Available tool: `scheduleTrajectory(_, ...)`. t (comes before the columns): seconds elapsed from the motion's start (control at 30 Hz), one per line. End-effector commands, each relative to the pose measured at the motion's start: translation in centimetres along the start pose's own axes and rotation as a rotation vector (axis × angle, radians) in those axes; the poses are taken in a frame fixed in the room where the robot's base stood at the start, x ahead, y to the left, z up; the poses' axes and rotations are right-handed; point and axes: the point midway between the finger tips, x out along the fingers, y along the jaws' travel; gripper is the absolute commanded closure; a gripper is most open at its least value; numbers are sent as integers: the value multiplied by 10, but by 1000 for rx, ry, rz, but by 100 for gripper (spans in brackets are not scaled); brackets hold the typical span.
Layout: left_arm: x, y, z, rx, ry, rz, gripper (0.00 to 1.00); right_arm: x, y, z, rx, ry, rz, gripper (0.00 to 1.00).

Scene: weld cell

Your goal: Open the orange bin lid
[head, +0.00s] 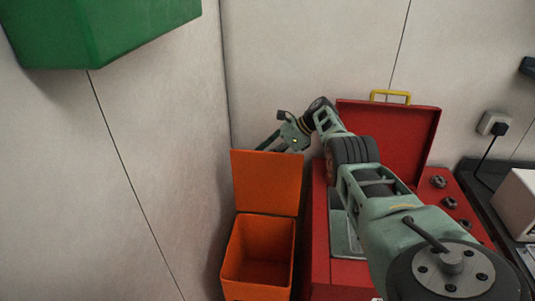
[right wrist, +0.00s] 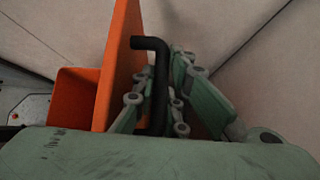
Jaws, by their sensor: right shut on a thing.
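The orange bin (head: 258,262) stands at the lower middle of the head view, its inside visible and apparently empty. Its orange lid (head: 267,183) is raised about upright at the back of the bin. My right gripper (head: 272,142) is at the lid's top edge, partly hidden behind it. In the right wrist view the gripper (right wrist: 158,95) is shut on a black bent handle (right wrist: 155,50) beside the orange lid (right wrist: 121,60). My left gripper is not in view.
A red cabinet (head: 318,230) stands right of the bin, with an open red toolbox lid (head: 390,132) behind my right arm. Pale walls (head: 130,190) close in at the left and back. A green box (head: 105,30) hangs at upper left.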

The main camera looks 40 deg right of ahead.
Motion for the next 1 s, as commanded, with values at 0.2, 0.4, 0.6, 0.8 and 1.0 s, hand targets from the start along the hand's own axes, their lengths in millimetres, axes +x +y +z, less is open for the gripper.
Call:
scheduleTrajectory(0.2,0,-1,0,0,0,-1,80,1,1,-1,-4,4,4,80)
scheduleTrajectory(0.4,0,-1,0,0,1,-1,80,0,0,0,-3,2,1,80)
scheduleTrajectory(0.6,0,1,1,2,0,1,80,-4,-1,0,-3,1,-1,80)
scheduleTrajectory(0.8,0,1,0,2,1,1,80,-24,-1,-1,-4,2,-3,80)
scheduleTrajectory(1.0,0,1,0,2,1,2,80,-68,-1,0,-3,2,-4,80)
